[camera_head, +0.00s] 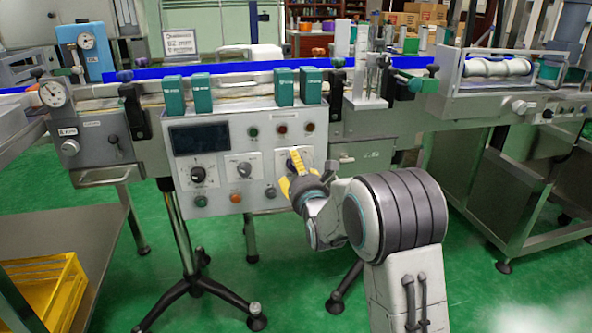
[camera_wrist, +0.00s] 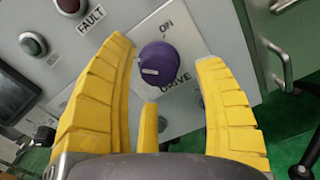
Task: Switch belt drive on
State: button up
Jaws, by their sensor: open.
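The purple rotary knob (camera_wrist: 158,64) sits on a white plate on the control panel (camera_head: 222,126). ON is printed above it in the wrist view and DRIVE below. Its white mark lies on the knob's left side in that view, not toward the ON label. My gripper (camera_head: 291,171) is at the right part of the panel. In the wrist view my gripper (camera_wrist: 165,50) is open, with yellow fingers either side of the knob. I see no clear contact. In the head view my gripper largely hides the knob.
A red FAULT light (camera_wrist: 68,5) and a green light (camera_wrist: 33,43) are left of the knob. The panel also has a dark display (camera_head: 201,139), a black dial (camera_head: 198,174) and push buttons. A metal handle (camera_wrist: 279,66) lies right of the panel.

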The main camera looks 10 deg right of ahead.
jog(key=shift+w, duration=0.75)
jog(key=shift+c, duration=0.3)
jog(key=c, duration=1.1)
jog(key=shift+f, duration=0.1)
jog(key=shift+c, duration=0.2)
